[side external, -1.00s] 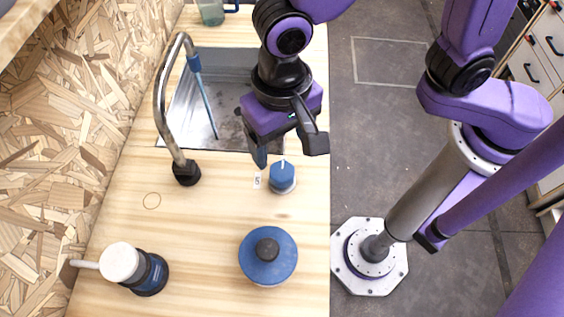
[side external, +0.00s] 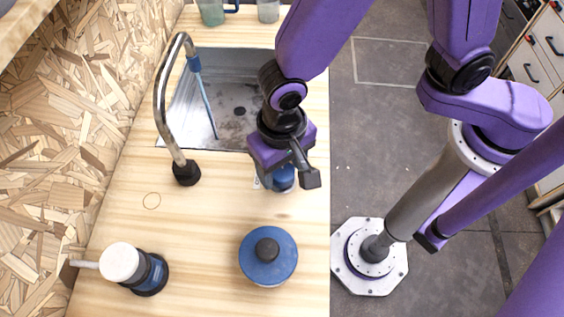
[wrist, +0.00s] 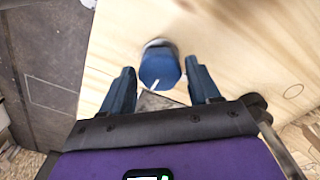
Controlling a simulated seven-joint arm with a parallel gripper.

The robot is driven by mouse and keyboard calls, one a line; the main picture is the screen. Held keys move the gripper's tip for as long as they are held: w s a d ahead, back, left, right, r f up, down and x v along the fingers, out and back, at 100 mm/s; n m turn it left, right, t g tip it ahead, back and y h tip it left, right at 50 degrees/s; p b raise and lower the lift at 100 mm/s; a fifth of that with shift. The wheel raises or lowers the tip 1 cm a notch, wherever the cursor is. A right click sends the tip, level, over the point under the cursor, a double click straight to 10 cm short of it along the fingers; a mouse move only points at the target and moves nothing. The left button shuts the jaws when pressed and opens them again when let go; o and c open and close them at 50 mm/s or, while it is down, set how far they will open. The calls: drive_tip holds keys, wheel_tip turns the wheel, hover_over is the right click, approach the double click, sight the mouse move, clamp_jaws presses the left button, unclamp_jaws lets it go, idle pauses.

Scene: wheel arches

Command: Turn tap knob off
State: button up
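The blue tap knob (side external: 284,180) with a pale base stands on the wooden counter, partly hidden by my gripper in the side view. In the wrist view the knob (wrist: 160,66) shows a white pointer line on its top, directed toward the gripper's lower side. My gripper (wrist: 160,76) is open, with one blue finger on each side of the knob and visible gaps between. I cannot tell whether the fingertips are down to the knob's height. The curved metal tap (side external: 163,95) has a blue end, and a thin blue strip (side external: 207,105) runs from it into the sink.
The sink (side external: 225,125) lies behind the knob. A blue round lid-like object with a black knob (side external: 268,262) and a white-and-blue object (side external: 122,263) stand nearer the front. A mug (side external: 212,12) and a glass (side external: 268,10) are at the back.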

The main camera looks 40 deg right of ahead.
drive_tip(key=c, duration=0.6)
drive_tip(key=shift+c, duration=0.2)
drive_tip(key=shift+n, duration=0.3)
drive_tip(key=n, duration=1.2)
drive_tip(key=shift+n, duration=2.6)
drive_tip(key=o, duration=1)
